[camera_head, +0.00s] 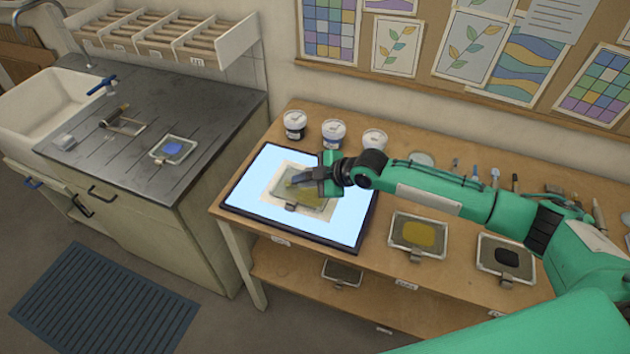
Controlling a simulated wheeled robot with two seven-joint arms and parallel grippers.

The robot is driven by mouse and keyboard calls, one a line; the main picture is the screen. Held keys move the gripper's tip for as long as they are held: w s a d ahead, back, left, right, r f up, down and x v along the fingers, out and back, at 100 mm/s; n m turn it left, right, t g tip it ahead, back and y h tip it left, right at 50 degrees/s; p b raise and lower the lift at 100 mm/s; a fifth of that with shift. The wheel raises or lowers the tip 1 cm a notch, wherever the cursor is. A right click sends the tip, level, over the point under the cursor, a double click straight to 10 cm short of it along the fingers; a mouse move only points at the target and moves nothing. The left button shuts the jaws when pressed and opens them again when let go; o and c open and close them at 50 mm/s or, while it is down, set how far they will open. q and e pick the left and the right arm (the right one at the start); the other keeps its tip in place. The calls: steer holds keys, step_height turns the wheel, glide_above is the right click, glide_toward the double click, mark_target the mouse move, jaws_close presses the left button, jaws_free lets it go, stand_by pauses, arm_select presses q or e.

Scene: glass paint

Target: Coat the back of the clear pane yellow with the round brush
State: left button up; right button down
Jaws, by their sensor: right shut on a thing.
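The clear pane (318,212) lies on a paper sheet on the lit white panel, with a small clip at its front edge. A yellowish patch shows on it beside my gripper. My right gripper (300,182) is over the pane, its arm reaching in from the right. It is shut on what I take to be the round brush, which the fingers mostly hide; I cannot tell whether its tip touches the pane. A tray with yellow paint (418,234) sits on the bench right of the panel. My left gripper is not in view.
The light panel (252,196) fills the bench's left end. Several lidded jars (333,133) stand behind it. A tray with black paint (506,257) lies farther right, and tools line the back. A tray with blue paint (172,148) is on the sink counter (205,105).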

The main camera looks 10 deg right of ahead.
steer(key=shift+w+a+f+b, duration=0.1)
steer(key=shift+w+a+b, duration=0.2)
steer(key=shift+w+a, duration=0.35)
steer(key=shift+w+a+b, duration=0.3)
steer(key=shift+w+a, duration=0.1)
steer(key=shift+a, duration=0.35)
steer(key=shift+r+p, duration=0.45)
steer(key=shift+r, duration=0.2)
steer(key=w+d+b, duration=0.1)
steer(key=w+b, duration=0.1)
steer(key=w+d+b, duration=0.2)
steer(key=shift+w+d, duration=0.15)
steer(key=shift+f+b, duration=0.15)
steer(key=shift+b, duration=0.3)
steer(key=shift+f, duration=0.15)
steer(key=shift+f+b, duration=0.3)
steer(key=shift+b, duration=0.1)
